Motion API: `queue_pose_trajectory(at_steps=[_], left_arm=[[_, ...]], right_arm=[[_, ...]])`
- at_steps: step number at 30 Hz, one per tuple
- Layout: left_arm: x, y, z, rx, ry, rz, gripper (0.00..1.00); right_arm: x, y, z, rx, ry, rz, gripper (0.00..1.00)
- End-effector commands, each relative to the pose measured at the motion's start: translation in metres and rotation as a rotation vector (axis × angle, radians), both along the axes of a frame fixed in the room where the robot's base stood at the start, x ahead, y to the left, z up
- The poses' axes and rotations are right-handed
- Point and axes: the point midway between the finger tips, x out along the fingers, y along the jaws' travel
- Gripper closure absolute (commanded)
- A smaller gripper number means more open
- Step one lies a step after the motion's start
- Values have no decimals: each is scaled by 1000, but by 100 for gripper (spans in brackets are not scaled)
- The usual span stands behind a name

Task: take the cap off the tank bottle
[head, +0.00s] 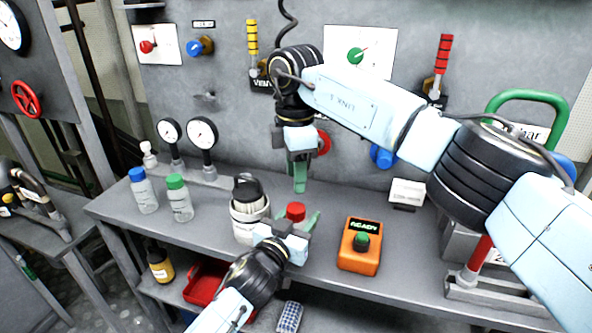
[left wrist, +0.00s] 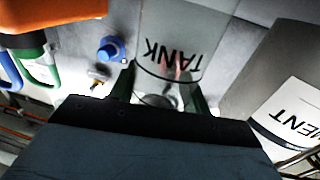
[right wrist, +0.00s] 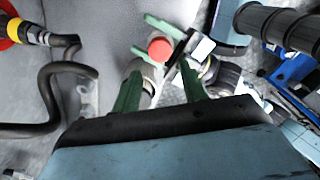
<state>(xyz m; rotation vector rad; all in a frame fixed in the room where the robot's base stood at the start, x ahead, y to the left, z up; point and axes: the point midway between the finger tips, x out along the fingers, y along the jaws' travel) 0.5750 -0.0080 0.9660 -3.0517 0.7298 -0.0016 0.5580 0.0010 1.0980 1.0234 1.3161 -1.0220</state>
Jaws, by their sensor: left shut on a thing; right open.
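The tank bottle with a red cap (head: 295,211) stands at the front of the workbench. My left gripper (head: 290,232) is shut on it. In the left wrist view the clear bottle body (left wrist: 178,45) with its TANK label sits between the green fingers. The red cap (right wrist: 160,49) is on the bottle in the right wrist view. My right gripper (head: 300,178) points down above and behind the bottle, open and empty. In the right wrist view the right gripper (right wrist: 160,88) has its fingers apart, with the cap beyond the tips, not between them.
A white container (head: 248,222) with dark items stands just left of the bottle. An orange READY box (head: 359,248) with a green button is to the right. A blue-capped bottle (head: 144,193) and a green-capped bottle (head: 179,201) stand farther left. A small sign (head: 407,192) is behind, right.

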Motion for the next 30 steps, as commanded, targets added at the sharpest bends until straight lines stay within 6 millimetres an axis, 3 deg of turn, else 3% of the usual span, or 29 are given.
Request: queue_pose_trajectory(at_steps=[6,12,17,30], left_arm=[[0,0,0,0,1,0,100],[0,0,0,0,1,0,100],[0,0,0,0,1,0,100],[0,0,0,0,1,0,100]], right_arm=[[0,0,0,1,2,-354,57],[0,0,0,0,2,-530,57],[0,-1,-8,0,2,-567,57],[0,-1,-71,-1,3,-566,57]])
